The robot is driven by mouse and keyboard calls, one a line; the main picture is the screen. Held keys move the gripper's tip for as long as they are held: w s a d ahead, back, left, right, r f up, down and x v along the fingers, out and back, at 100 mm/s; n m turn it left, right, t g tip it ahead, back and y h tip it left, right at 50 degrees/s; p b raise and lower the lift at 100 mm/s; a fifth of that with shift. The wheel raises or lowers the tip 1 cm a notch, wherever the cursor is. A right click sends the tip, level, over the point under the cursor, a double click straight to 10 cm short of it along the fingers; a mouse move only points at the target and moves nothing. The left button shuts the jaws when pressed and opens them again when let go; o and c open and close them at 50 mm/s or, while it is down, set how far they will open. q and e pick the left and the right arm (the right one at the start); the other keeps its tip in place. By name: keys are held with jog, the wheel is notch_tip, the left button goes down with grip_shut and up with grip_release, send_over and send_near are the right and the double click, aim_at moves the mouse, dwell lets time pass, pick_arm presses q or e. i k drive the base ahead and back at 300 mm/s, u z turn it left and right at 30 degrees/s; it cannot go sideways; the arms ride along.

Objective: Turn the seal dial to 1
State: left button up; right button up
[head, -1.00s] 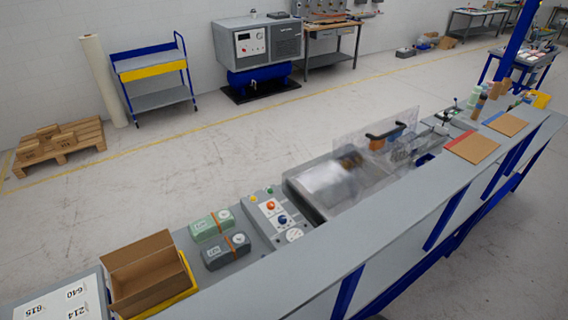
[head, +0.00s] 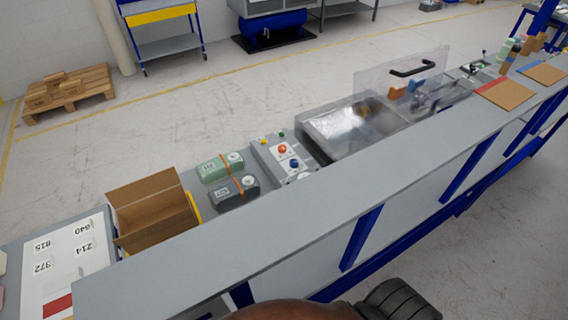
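The control panel (head: 274,154) is a grey box on the bench, left of the sealing machine (head: 352,122). Its top carries a round blue dial (head: 294,163), an orange-red button (head: 282,149), and small yellow (head: 263,141) and green (head: 281,134) buttons. A white round face (head: 303,176) sits at its near edge, partly cut off by the bench's raised front. The markings and the dial's setting are too small to read, and I cannot tell which control is the seal dial. Neither of my grippers is in view.
A clear upright lid with a black handle (head: 412,69) stands at the machine's right. Left of the panel are green (head: 214,170) and dark grey (head: 229,195) strapped packs and an open cardboard box (head: 152,203). A long grey ledge (head: 330,185) runs along the bench's near side.

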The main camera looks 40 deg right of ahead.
aim_at(282, 148)
jog(key=k, duration=0.45)
jog(key=z, duration=0.6)
jog(key=i, duration=0.4)
jog(key=z, duration=0.6)
